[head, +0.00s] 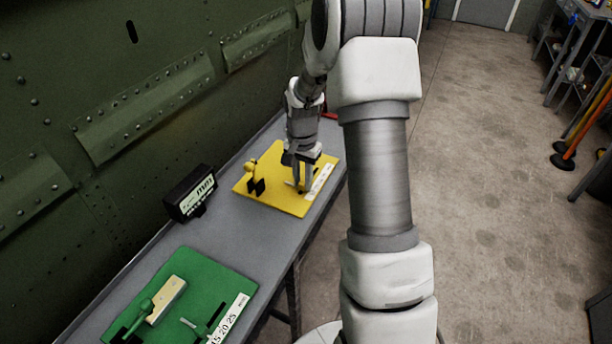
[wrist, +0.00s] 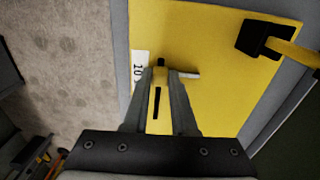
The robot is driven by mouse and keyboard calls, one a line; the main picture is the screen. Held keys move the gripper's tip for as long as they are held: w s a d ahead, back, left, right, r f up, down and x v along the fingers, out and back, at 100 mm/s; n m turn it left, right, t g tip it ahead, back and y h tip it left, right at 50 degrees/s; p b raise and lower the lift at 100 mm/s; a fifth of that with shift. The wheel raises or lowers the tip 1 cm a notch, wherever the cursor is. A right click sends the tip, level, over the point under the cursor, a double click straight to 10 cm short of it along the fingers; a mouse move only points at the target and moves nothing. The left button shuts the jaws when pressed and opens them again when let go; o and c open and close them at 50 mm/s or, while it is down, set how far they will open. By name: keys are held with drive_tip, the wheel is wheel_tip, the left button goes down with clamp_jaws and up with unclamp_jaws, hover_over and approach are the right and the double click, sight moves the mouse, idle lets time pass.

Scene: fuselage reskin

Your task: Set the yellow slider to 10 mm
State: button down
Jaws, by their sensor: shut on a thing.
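The yellow board (head: 267,198) lies on the narrow grey bench beside the green wall. My gripper (head: 305,187) points down over its right part, next to the white scale strip (head: 319,181). A pale pointer (wrist: 188,74) sticks out to the right near the fingertips. The scale strip (wrist: 139,68) shows a "10" close left of the fingertips. The exact reading cannot be told; the fingers hide much of the slider.
A black clamp-like part (wrist: 263,38) with a yellow arm stands on the board. A black display box (head: 190,193) sits on the bench against the wall. A green board (head: 205,277) with its own scale lies nearer. Open floor (head: 490,180) is at right.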

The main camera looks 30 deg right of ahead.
sight(302, 184)
drive_tip(key=c, duration=0.7)
unclamp_jaws()
drive_tip(key=shift+s+a, duration=0.15)
drive_tip(key=shift+a, duration=0.15)
drive_tip(key=shift+d, duration=0.1)
drive_tip(key=shift+r, duration=0.2)
wheel_tip(302, 184, up, 17)
drive_tip(key=shift+r+p, duration=0.1)
drive_tip(key=shift+p, duration=0.8)
